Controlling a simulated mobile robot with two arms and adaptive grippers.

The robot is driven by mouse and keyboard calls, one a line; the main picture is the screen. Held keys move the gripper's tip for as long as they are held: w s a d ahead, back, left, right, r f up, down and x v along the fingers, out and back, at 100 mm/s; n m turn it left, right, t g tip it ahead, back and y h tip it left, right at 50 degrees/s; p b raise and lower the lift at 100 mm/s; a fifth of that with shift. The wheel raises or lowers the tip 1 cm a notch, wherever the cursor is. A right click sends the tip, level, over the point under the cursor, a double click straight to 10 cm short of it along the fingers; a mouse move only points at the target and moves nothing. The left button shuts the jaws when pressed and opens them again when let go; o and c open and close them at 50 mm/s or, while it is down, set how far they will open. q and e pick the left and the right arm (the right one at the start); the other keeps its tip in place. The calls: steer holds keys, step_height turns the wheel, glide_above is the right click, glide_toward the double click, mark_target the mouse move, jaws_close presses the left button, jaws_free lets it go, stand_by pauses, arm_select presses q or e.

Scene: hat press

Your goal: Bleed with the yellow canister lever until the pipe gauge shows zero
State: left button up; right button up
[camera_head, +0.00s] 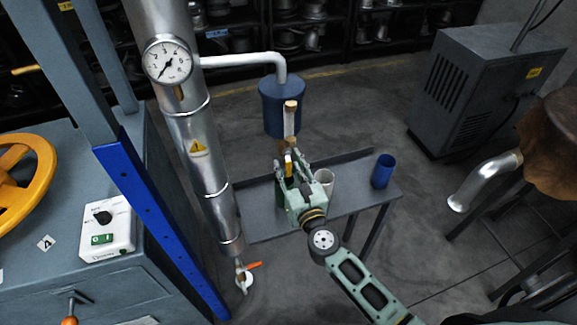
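A round white gauge (167,61) is on the silver pipe (198,130); its dark needle points to the lower left, but the exact reading is too small to tell. A blue canister (283,104) hangs under the pipe's side branch. A pale upright piece with a tan end (291,120) stands in front of it, and a small yellow piece (288,164) shows below. My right gripper (290,160) is at that yellow piece, its fingers on either side; whether it grips it is unclear. The lever's lower part is hidden by the gripper. My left gripper is out of view.
A low grey table (262,226) holds a white cup (324,180) and a blue cup (383,171). An orange-handled valve (246,270) is at the pipe's foot. A press frame with a yellow handwheel (22,182) stands left. A grey machine (480,85) stands right.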

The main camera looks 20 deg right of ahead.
steer(key=shift+c, duration=0.5)
jaws_close()
steer(key=d+r+n+p, duration=0.4)
steer(key=n+p, duration=0.3)
steer(key=n, duration=0.9)
steer(key=shift+d, duration=0.3)
steer(key=shift+n, duration=0.3)
stand_by(0.5)
